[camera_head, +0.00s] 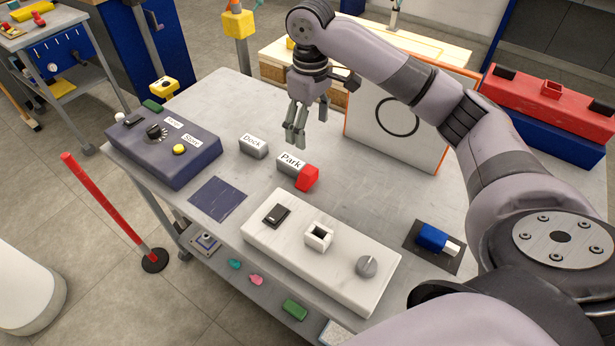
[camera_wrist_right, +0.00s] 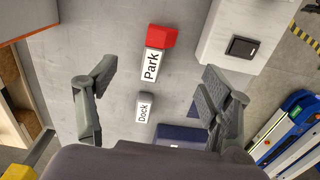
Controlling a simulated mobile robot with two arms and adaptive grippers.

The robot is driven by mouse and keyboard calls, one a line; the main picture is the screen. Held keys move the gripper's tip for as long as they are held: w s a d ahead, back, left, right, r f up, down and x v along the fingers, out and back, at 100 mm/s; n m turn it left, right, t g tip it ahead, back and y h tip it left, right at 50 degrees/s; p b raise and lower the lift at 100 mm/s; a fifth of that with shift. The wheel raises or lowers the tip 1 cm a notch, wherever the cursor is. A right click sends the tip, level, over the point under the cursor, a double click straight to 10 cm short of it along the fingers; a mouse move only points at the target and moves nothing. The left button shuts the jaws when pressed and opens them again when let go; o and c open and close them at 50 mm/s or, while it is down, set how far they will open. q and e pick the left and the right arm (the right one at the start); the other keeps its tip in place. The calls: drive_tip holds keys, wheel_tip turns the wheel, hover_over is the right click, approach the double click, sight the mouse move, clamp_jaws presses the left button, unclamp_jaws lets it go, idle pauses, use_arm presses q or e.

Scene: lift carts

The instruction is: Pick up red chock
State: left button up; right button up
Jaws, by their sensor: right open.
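The red chock (camera_head: 308,177) sits at the right end of the grey block labelled "Park" (camera_head: 289,162) on the grey cart top. In the right wrist view the red chock (camera_wrist_right: 161,36) shows at the far end of the "Park" label block (camera_wrist_right: 154,64). My right gripper (camera_head: 297,138) hangs above the cart, behind the "Park" block and right of the "Dock" block (camera_head: 253,147). In the right wrist view its two fingers (camera_wrist_right: 152,90) are spread wide with nothing between them touching. My left gripper is not in view.
A dark control box (camera_head: 165,155) stands at the cart's left and a white panel (camera_head: 320,255) with switch, socket and knob at the front. A blue plug-like piece (camera_head: 432,238) lies on a dark pad at right. An orange-edged board (camera_head: 394,128) stands behind.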

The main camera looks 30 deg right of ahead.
sight(309, 174)
drive_tip(key=f, duration=0.5)
drive_tip(key=f+p, duration=0.1)
drive_tip(key=f, duration=1)
drive_tip(key=shift+s+a+f, duration=0.2)
drive_tip(key=shift+a+f, duration=0.05)
drive_tip(key=shift+c, duration=0.4)
drive_tip(key=c, duration=1.3)
drive_tip(key=shift+r, duration=0.1)
